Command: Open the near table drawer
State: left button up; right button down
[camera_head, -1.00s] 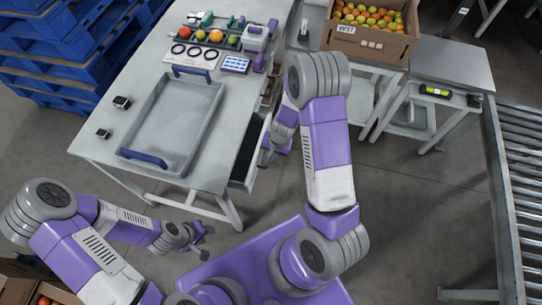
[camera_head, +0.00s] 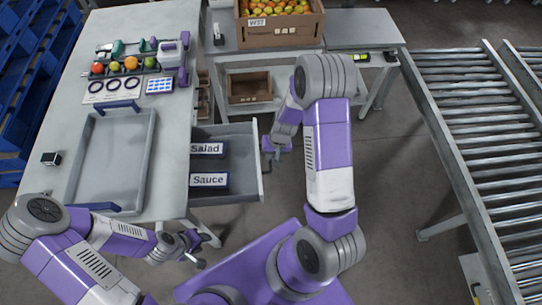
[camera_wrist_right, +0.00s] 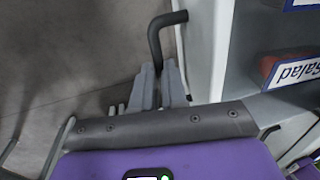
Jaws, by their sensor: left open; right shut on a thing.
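The near table drawer (camera_head: 240,188) is pulled well out from the table's right side. My left gripper (camera_head: 196,249) is open and empty, low beside the table's near end.
The table (camera_head: 165,130) bears a grey tray (camera_head: 70,170) with blue handles, a tomato rack and a small dark device (camera_head: 50,159). A tomato crate (camera_head: 281,32) stands on a bench behind. A roller conveyor (camera_head: 480,130) runs at right.

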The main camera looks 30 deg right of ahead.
dwell(0.3)
jog(key=c, duration=1.2)
grip_release()
jog(key=shift+o, duration=0.2)
notch_tip(320, 180, up, 8)
jog(key=d+p, duration=0.1)
jog(key=p, duration=0.1)
jog(key=shift+s+d+f+p, duration=0.2)
jog(key=shift+s+f+p, duration=0.05)
jog(key=shift+s+p, duration=0.15)
